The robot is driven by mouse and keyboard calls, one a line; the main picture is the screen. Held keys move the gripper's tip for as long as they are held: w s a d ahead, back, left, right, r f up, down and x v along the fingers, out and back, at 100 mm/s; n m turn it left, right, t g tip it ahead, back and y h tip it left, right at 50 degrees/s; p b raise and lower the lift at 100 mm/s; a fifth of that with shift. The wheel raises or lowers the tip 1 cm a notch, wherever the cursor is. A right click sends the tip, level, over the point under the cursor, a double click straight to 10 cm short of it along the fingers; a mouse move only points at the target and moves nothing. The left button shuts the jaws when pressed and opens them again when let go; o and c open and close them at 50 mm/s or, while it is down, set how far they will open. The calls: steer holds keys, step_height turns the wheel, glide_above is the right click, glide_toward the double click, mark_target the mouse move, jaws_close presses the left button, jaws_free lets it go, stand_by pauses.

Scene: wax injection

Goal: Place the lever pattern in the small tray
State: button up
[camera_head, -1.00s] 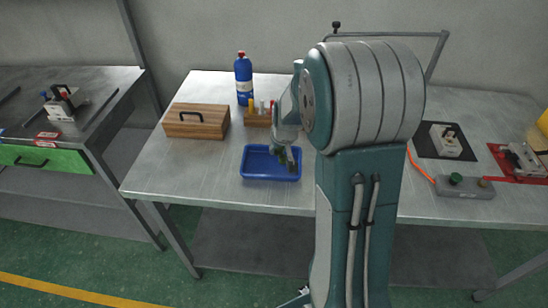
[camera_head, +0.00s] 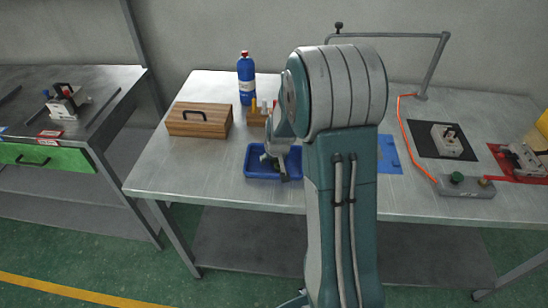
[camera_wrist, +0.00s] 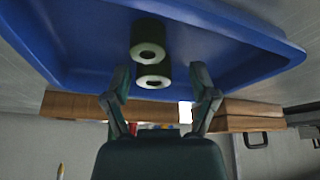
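The small blue tray (camera_head: 259,178) sits on the near left part of the metal table, and its blue wall and floor fill the top of the wrist view (camera_wrist: 235,50). A green piece with two round, holed ends, seemingly the lever pattern (camera_wrist: 151,38), shows against the tray in the wrist view. Its lower end sits between my finger tips, with gaps on both sides. My gripper (camera_wrist: 160,72) is open, its fingers apart and pointing at the tray. In the head view my gripper (camera_head: 274,166) is over the tray, partly hidden by my arm.
A wooden box (camera_head: 199,121) with a black handle stands left of the tray. A blue bottle (camera_head: 246,80) and a wooden tool holder (camera_head: 256,118) are behind it. A blue mat (camera_head: 389,155), a black mat with a block (camera_head: 446,141) and an orange hose (camera_head: 409,132) lie right of my arm.

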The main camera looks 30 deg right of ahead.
steer(key=shift+d, duration=0.1)
steer(key=shift+s+d+r, duration=0.1)
steer(key=shift+s+r, duration=0.05)
steer(key=shift+r, duration=0.35)
steer(key=s+a+r+n, duration=0.1)
steer(key=s+a+r, duration=0.45)
steer(key=r, duration=0.35)
steer(key=s+a+r, duration=0.4)
steer(key=s+r, duration=0.3)
steer(key=r, duration=0.2)
steer(key=s+a+r, duration=0.1)
steer(key=s+a, duration=0.1)
steer(key=s, duration=0.4)
steer(key=s+a+r+n+t+y, duration=0.1)
steer(key=s+a+r, duration=0.1)
steer(key=s, duration=0.5)
steer(key=shift+a+r, duration=0.25)
steer(key=shift+a, duration=0.35)
